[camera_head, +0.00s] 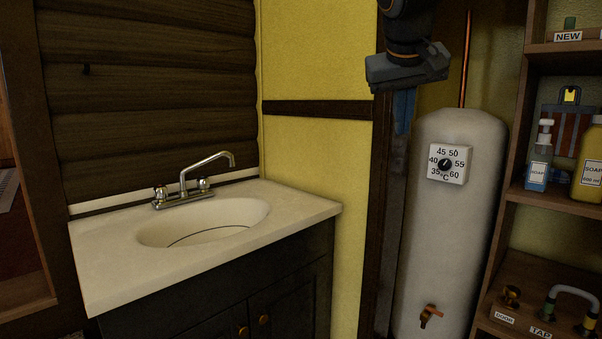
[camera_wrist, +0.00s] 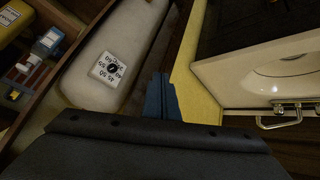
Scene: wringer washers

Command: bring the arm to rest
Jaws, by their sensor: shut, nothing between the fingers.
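My gripper (camera_head: 403,112) hangs at the top of the head view, with its blue fingers pointing down and together. It is shut and empty. It appears in front of the dark wooden post, just left of the upper part of the white tank. In the wrist view the blue fingertips (camera_wrist: 161,92) show beyond the dark gripper body, between the tank and the yellow wall. My arm comes down from the top edge of the head view, and most of it is out of frame.
The white tank (camera_head: 455,225) carries a temperature dial (camera_head: 448,164) and a low copper-coloured tap (camera_head: 430,314). A sink counter (camera_head: 110,255) with a faucet (camera_head: 205,168) stands left. Shelves at right hold a blue soap bottle (camera_head: 539,165), a yellow bottle (camera_head: 590,165) and tap parts (camera_head: 575,300).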

